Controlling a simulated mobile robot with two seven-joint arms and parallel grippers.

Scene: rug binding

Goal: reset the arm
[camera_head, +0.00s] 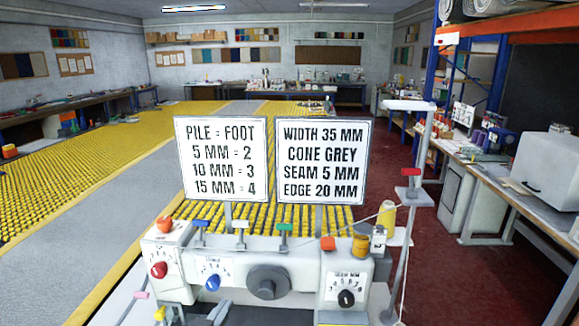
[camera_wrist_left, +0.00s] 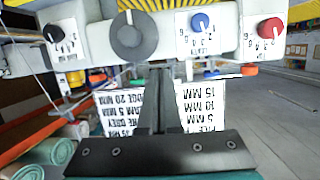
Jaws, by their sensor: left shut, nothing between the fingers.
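My left gripper (camera_wrist_left: 157,75) shows in the left wrist view, its dark fingers together and empty, pointing at the front of the white binding machine (camera_wrist_left: 185,50). That view is upside down. In the head view the machine (camera_head: 240,250) stands at the bottom middle, with a red knob (camera_head: 159,270), a blue knob (camera_head: 212,283), a large grey dial (camera_head: 268,282) and a black knob (camera_head: 346,298) on its front. Dark shapes show below it at the bottom edge; I cannot tell whether they are my gripper. My right gripper is not in view.
Two white signs (camera_head: 221,158) (camera_head: 322,160) stand above the machine. A yellow thread cone (camera_head: 386,218) sits beside a thread stand (camera_head: 410,190). A yellow tufted rug (camera_head: 60,190) lies at the left. A workbench (camera_head: 490,165) runs along the right, with open red floor (camera_head: 470,285) before it.

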